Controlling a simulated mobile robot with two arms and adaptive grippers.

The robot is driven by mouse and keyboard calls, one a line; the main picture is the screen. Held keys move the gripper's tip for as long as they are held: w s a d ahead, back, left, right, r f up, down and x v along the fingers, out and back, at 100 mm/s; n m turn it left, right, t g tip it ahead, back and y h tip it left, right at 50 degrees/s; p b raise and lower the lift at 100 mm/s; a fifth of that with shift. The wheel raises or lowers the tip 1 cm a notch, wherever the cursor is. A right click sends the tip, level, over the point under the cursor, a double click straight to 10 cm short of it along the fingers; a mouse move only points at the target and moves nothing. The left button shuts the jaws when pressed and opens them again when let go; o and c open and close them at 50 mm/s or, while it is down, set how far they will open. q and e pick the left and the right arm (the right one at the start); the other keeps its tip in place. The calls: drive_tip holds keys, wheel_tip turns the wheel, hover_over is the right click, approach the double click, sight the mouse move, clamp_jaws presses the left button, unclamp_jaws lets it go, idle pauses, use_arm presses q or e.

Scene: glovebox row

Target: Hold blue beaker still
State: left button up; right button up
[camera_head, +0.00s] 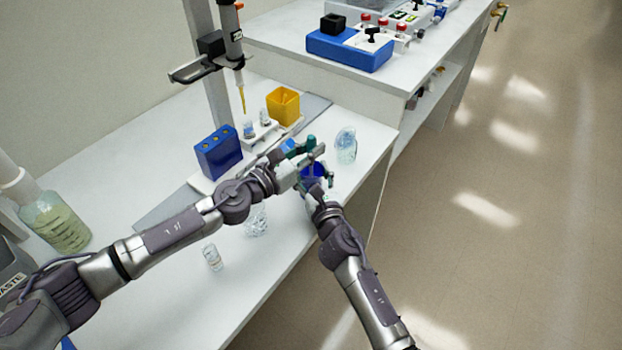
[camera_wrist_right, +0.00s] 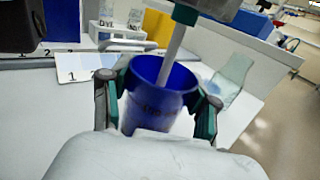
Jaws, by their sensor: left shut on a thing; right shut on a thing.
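The blue beaker (camera_wrist_right: 160,98) is upright between the two fingers of my right gripper (camera_wrist_right: 158,90), which is shut on its sides. In the head view the beaker (camera_head: 314,170) shows only partly, behind my grippers near the bench's front edge. My right gripper (camera_head: 318,184) is on its near side there. My left gripper (camera_head: 302,150) is just above the beaker and shut on a pale grey rod (camera_wrist_right: 175,50). The rod points down into the beaker's mouth. Its lower end is hidden inside the beaker.
A clear glass vessel (camera_head: 346,146) stands right of the beaker, and glassware (camera_head: 256,222) stands to its left. A blue rack (camera_head: 217,152), a yellow box (camera_head: 283,106) and a white holder (camera_head: 262,134) are behind. The bench's front edge is close by.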

use_arm(q)
drive_tip(key=shift+r, duration=5.5)
use_arm(e)
drive_tip(key=o, duration=1.3)
drive_tip(key=shift+c, duration=0.2)
